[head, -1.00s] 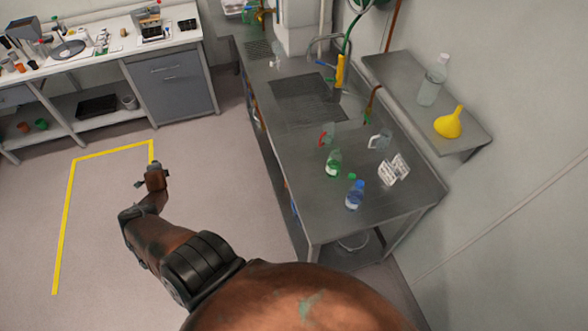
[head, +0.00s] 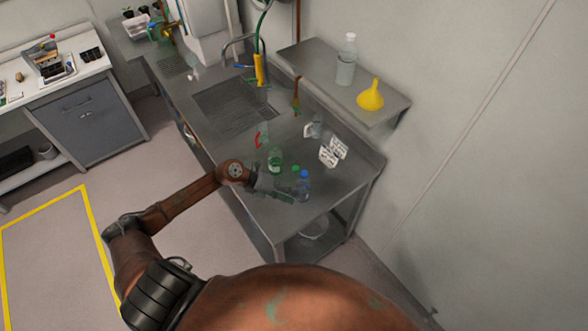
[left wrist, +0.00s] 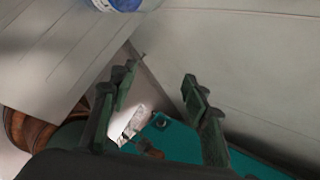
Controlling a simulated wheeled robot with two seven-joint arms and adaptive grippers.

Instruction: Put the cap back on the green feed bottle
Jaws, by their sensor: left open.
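The green feed bottle (head: 275,160) is clear with green in its lower part. It stands upright on the steel bench, and its top looks uncapped. A small green cap (head: 295,169) lies on the bench just right of it. My left gripper (head: 289,198) is low over the front of the bench, in front of the green bottle and cap and beside the blue-capped bottle. In the left wrist view the left gripper (left wrist: 160,88) has its fingers apart with nothing between them. The green cap and green bottle are not recognisable there. My right gripper is out of view.
The blue-capped bottle (head: 303,187) stands close to my left gripper. A clear jug (head: 315,127) and white cards (head: 333,151) are behind. A sink (head: 235,108) lies farther back. A wall shelf (head: 345,100) holds a yellow funnel (head: 370,95) and a clear bottle (head: 346,65).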

